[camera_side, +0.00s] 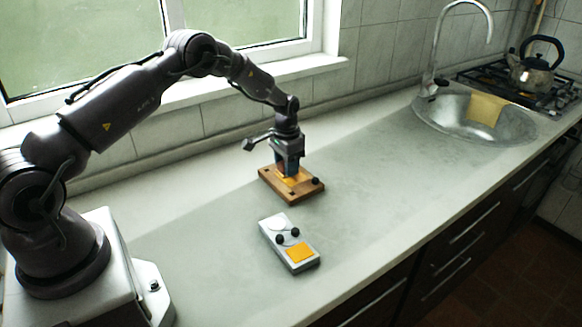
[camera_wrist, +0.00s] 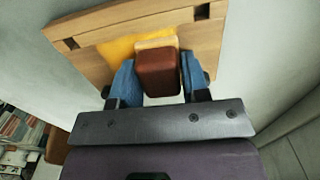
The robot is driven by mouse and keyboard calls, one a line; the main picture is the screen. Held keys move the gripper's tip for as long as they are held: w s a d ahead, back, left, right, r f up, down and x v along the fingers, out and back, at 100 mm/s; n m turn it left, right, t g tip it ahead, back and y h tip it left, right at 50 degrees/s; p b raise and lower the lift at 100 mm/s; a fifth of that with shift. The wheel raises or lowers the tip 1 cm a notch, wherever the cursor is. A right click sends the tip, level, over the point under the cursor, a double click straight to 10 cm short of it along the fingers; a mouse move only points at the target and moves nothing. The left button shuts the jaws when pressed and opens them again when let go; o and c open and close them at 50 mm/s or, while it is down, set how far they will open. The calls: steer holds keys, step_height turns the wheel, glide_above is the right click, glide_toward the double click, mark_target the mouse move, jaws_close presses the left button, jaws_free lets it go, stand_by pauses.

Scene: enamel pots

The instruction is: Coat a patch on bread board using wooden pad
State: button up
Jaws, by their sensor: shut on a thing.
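The bread board (camera_side: 309,189) is a brown wooden board lying on the counter beneath my gripper. It fills the top of the wrist view (camera_wrist: 205,45), with an orange-yellow patch (camera_wrist: 117,48) on it. My gripper (camera_side: 287,172) points down over the board. In the wrist view its blue fingers (camera_wrist: 156,80) are shut on the wooden pad (camera_wrist: 158,74), a block with a reddish-brown top and a pale wood edge. The pad is over or beside the orange patch. I cannot tell whether its underside touches the board.
A light grey tray (camera_side: 278,227) with an orange square and dark knobs lies on the counter in front of the board. A sink (camera_side: 440,118) with a yellow cloth (camera_side: 487,109) and a kettle (camera_side: 533,72) on a stove are at the far right. The counter between is clear.

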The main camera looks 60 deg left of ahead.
steer(key=shift+s+a, duration=0.1)
steer(key=shift+a, duration=1.05)
steer(key=shift+r, duration=0.1)
steer(key=shift+d+r, duration=0.1)
steer(key=shift+r, duration=2.85)
step_height(320, 180, up, 3)
